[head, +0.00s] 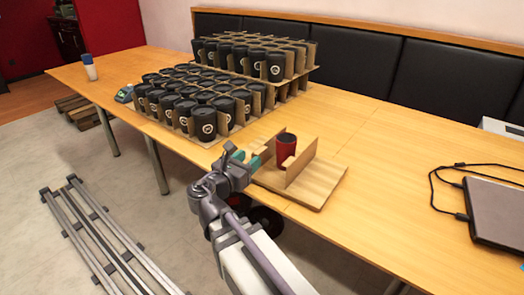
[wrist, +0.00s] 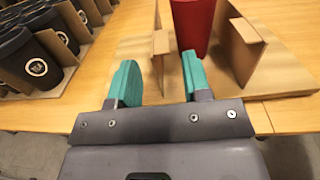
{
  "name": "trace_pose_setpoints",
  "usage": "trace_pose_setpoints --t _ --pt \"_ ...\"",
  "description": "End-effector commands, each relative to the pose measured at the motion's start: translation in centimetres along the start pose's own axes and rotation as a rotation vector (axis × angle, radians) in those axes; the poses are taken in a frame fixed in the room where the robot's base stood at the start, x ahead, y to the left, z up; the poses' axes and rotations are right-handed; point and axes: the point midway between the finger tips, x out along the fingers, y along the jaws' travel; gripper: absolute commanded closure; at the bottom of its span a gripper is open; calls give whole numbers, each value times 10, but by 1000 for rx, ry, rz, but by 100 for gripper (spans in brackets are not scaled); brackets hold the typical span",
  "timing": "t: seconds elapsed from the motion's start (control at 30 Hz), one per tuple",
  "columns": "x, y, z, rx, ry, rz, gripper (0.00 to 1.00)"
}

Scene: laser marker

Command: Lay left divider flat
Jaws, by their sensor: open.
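The left divider is an upright brown panel (wrist: 161,43) on a wooden board (head: 318,188). In the head view the left divider (head: 267,149) is partly hidden behind my gripper. The right divider (head: 302,163) also stands upright, and it shows at the right in the wrist view (wrist: 243,48). A red cup (head: 286,151) with a dark top stands between the two dividers. My gripper (head: 246,160) is open at the board's left side. In the wrist view its teal fingers (wrist: 160,70) are on either side of the left divider's near end, with a gap visible. I cannot tell if either touches it.
Several black cups (head: 207,123) stand in cardboard holders to the left and behind, close to my gripper's left side in the wrist view. A laptop (head: 498,210) with a cable lies at the right. The table (head: 375,165) is clear between board and laptop.

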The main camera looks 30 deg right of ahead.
Motion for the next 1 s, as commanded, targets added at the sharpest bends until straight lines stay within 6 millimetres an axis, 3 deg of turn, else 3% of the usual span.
trace_pose_setpoints --t 0.1,0.23,0.37,0.6,1.0 --pt "31 1 0 1 0 -4 56" --pt "54 1 0 1 1 -3 56" --pt "64 0 0 2 1 -2 56" --pt "65 0 0 2 1 -1 57" --pt "65 0 0 2 1 -1 95"
